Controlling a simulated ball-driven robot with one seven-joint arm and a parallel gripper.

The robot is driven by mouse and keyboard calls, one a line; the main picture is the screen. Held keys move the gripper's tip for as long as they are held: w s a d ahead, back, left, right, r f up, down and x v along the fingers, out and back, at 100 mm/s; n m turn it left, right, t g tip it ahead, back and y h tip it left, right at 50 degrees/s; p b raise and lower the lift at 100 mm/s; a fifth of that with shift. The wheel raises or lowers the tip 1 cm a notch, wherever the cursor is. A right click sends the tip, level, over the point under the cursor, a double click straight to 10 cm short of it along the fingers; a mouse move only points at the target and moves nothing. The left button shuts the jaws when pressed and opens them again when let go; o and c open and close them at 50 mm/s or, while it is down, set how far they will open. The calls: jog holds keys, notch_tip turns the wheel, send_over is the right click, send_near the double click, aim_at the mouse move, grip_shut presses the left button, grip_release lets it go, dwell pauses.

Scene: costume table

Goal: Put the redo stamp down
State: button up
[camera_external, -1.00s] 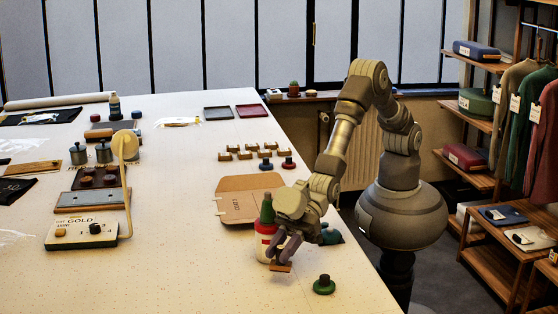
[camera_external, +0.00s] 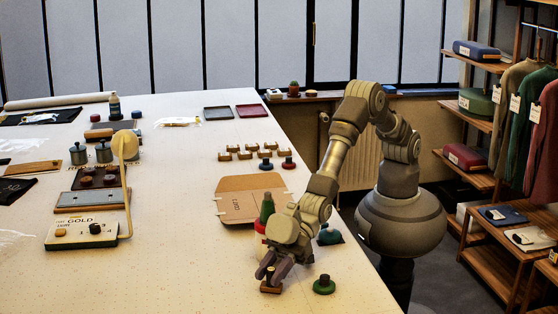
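The stamp (camera_external: 270,287) has a small wooden base and a dark upright handle. It appears to stand upright on the table near its front edge. My gripper (camera_external: 273,271) points down over it, with one finger on each side of the handle. The fingers look spread, with a gap at the right finger; exact contact is too small to tell. Any marking that names the stamp as redo cannot be read.
A green round-based, dark-knobbed thing (camera_external: 324,286) stands close on the right. A red and white bottle with a green top (camera_external: 266,207) stands behind my gripper, partly hidden. A teal thing (camera_external: 330,236) is near the edge. The white table (camera_external: 180,270) is clear to the left.

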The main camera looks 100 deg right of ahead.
jog(key=shift+o, duration=1.4)
jog(key=shift+r, duration=0.15)
jog(key=shift+d+r, duration=0.1)
jog(key=shift+r, duration=0.1)
jog(key=p+v, duration=0.3)
jog(key=v, duration=0.8)
jog(key=shift+s+d, duration=0.2)
jog(key=shift+s, duration=0.1)
jog(key=shift+r, duration=0.1)
